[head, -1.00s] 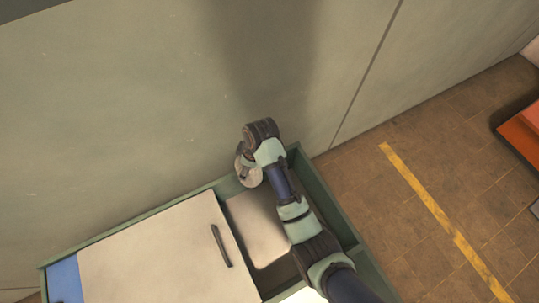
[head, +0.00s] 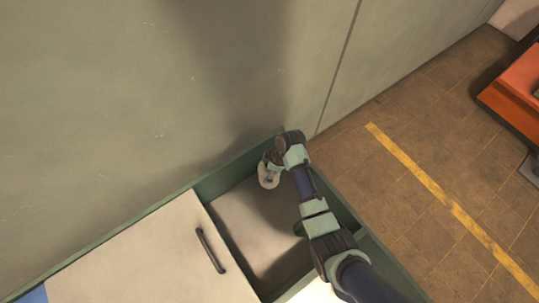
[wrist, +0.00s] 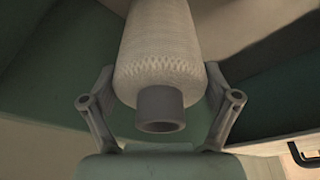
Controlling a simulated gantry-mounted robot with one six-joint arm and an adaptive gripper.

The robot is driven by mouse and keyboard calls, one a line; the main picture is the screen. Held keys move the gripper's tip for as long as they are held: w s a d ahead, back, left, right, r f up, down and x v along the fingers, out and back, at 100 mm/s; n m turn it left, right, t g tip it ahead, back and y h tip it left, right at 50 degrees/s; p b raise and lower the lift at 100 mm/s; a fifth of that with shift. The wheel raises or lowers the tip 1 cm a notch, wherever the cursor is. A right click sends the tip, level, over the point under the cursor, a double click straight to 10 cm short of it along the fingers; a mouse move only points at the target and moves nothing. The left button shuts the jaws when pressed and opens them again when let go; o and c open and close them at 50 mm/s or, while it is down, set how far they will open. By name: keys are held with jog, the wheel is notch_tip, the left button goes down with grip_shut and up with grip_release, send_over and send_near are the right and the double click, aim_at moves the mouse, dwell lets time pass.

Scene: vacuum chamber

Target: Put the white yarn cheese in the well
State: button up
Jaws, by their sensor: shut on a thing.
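The white yarn cheese (wrist: 160,50) is a pale textured cylinder on a grey tube (wrist: 160,108). In the wrist view it stands between the two fingers of my gripper (wrist: 160,100), which is shut on it. In the head view my gripper (head: 269,168) is at the far end of the open well, and a small pale part, perhaps the yarn cheese, shows there. The well (head: 250,225) is an opening in the green chamber with a pale floor. My arm hides its right part. I cannot tell the height of the yarn cheese above the floor.
A pale lid (head: 140,255) with a dark handle (head: 210,250) covers the chamber left of the well. The green rim (head: 235,163) runs along the grey wall (head: 120,90) behind. A yellow line (head: 430,187) marks the brown floor; an orange object (head: 515,95) stands far right.

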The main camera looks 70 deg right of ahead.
notch_tip(320, 180, down, 7)
jog(key=b, duration=0.3)
jog(key=shift+f, duration=0.1)
jog(key=o, duration=1.6)
jog(key=p+v, duration=0.6)
jog(key=v, duration=0.6)
jog(key=shift+p, duration=0.35)
